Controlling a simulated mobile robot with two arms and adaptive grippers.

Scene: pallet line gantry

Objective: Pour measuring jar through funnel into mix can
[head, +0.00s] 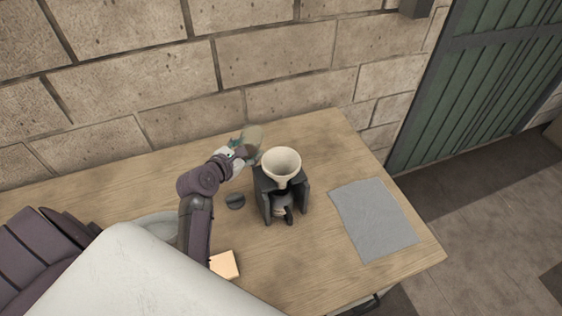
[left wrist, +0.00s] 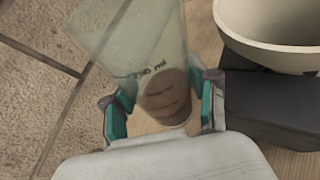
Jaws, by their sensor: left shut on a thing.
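The measuring jar (head: 254,134) is clear and see-through. My left gripper (head: 242,147) is shut on it, left of and behind the funnel. In the left wrist view the jar (left wrist: 125,40) stands between the green finger pads of my left gripper (left wrist: 163,108), with dark print and a brownish round area at its lower end. The jar looks tilted there. The cream funnel (head: 281,162) sits on a dark stand (head: 302,195); its rim (left wrist: 270,50) also shows close right of the jar. A small can-like thing (head: 283,208) under the funnel is mostly hidden. My right gripper is out of view.
A dark round disc (head: 235,201) lies left of the stand. A pale yellow block (head: 224,265) lies near the front. A grey cloth (head: 373,218) lies at the right of the wooden table (head: 325,250). A brick wall (head: 270,55) stands behind.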

